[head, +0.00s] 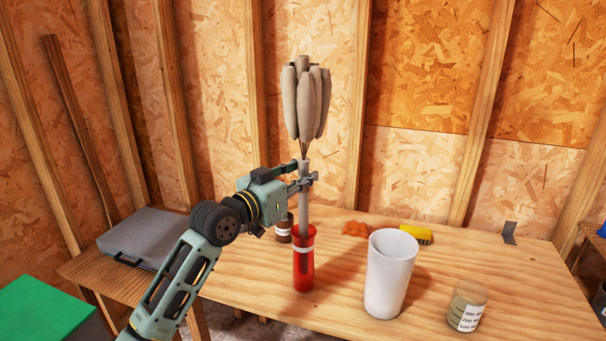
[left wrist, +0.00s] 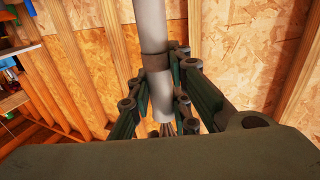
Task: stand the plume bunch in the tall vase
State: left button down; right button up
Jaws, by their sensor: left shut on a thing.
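The plume bunch (head: 305,100) has beige plumes on top and a long pale grey stem. It is upright. My left gripper (head: 304,182) is shut on the upper stem, just below the plumes. In the left wrist view the stem (left wrist: 151,30) runs between the fingers of my left gripper (left wrist: 160,88). A slim red vase (head: 304,272) with a white band stands on the table directly below. The stem's lower end meets its mouth in the head view; I cannot tell how far it is inside. A wider white vase (head: 388,275) stands to the right. My right gripper is not in view.
The wooden table (head: 500,285) also holds a labelled jar (head: 467,306), a small brown jar (head: 284,228), an orange cloth-like thing (head: 355,229), a yellow brush-like thing (head: 416,234) and a grey case (head: 145,238). A green box (head: 45,310) is at lower left. The table's right side is largely clear.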

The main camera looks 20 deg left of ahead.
pick_arm(q)
jog(key=shift+f+b, duration=1.1)
jog(key=shift+f, duration=1)
jog(key=c, duration=1.6)
grip_release()
jog(key=shift+o, duration=0.2)
send_near(300, 194)
jog(key=shift+s+a, duration=0.15)
jog(key=shift+s, duration=0.35)
